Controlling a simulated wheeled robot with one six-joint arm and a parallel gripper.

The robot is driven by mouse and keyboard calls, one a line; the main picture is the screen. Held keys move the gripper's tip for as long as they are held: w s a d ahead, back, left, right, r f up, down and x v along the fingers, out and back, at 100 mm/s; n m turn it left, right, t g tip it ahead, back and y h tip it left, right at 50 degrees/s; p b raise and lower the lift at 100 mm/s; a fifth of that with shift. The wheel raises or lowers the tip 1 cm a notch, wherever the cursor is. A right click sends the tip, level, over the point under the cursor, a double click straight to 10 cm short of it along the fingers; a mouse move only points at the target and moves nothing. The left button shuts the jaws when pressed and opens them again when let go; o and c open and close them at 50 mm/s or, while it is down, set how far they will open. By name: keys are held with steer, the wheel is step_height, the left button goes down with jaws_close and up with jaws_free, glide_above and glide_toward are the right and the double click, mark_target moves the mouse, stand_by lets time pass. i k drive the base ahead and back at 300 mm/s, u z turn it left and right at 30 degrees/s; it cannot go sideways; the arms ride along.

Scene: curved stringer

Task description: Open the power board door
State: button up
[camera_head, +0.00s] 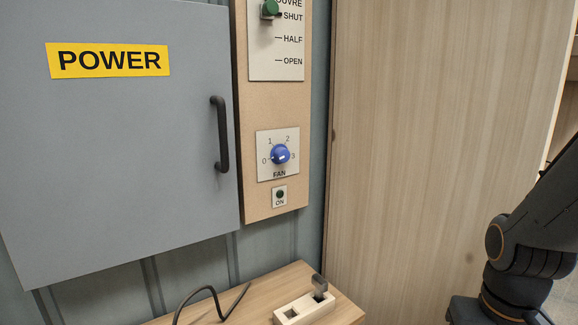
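The power board door (120,150) is a flat grey panel on the left, and it looks closed. A yellow label (108,60) reading POWER is near its top. A black vertical bar handle (220,134) is near the door's right edge. Nothing touches the handle or the door. Part of my dark arm shows at the lower right, well apart from the door. My gripper is not in view.
Right of the door, a wooden control panel (243,90) carries a louvre lever (270,9), a blue fan knob (280,155) and an ON button (280,194). Below, a wooden bench (345,312) holds a small block (304,308) and a black cable (196,292). A wooden wall (430,130) stands right.

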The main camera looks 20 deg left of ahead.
mark_target(117, 147)
steer(key=u, duration=2.8)
steer(key=k, duration=0.3)
steer(key=z, duration=0.05)
